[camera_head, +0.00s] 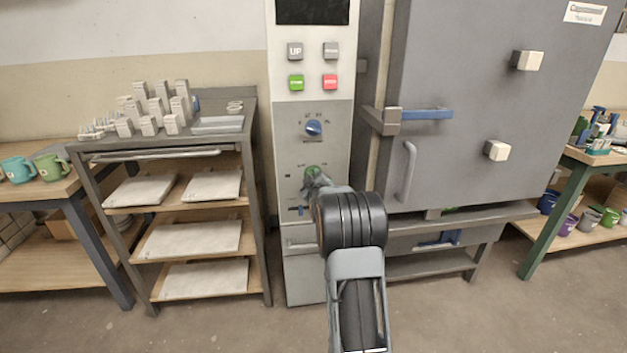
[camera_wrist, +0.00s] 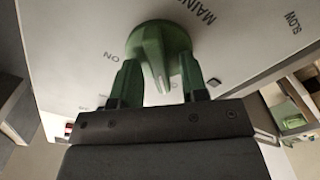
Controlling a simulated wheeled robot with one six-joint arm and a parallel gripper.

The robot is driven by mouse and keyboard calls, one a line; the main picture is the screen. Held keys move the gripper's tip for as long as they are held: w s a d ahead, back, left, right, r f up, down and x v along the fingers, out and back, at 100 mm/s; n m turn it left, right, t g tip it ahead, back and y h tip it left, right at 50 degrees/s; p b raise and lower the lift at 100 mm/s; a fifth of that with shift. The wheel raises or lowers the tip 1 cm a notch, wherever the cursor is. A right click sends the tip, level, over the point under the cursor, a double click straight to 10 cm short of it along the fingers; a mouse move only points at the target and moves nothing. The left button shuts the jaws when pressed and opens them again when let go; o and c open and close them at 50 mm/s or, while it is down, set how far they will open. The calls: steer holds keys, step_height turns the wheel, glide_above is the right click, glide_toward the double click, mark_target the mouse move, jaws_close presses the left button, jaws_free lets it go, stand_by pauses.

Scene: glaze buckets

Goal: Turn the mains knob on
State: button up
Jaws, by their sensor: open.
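The mains knob (camera_head: 311,170) is green and sits on the lower part of the pale control panel (camera_head: 283,190). In the head view my gripper (camera_head: 314,182) is just in front of it and hides part of it. In the wrist view the knob (camera_wrist: 160,45) has a raised grip with a pale pointer line, with "MAINS" and "ON" printed around it. My gripper (camera_wrist: 160,72) is open, with one dark green finger on each side of the knob's grip. I cannot tell whether the fingers touch it.
A blue knob (camera_head: 314,128) sits above the mains knob, with green (camera_head: 296,82) and red (camera_head: 330,82) buttons higher up. A large grey kiln door (camera_head: 480,120) with a handle (camera_head: 406,170) is at right. A shelf rack (camera_head: 200,185) stands left.

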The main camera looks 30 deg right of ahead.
steer(key=shift+c, duration=0.2)
jaws_close()
steer(key=shift+f, duration=0.1)
steer(key=m+b, duration=0.3)
steer(key=m, duration=0.5)
steer(key=m+b, duration=0.3)
steer(key=m, duration=0.6)
steer(key=shift+s+d+m, duration=0.1)
steer(key=shift+d+m, duration=0.1)
steer(key=shift+m, duration=0.4)
stand_by(0.3)
steer(key=shift+o, duration=0.2)
jaws_free()
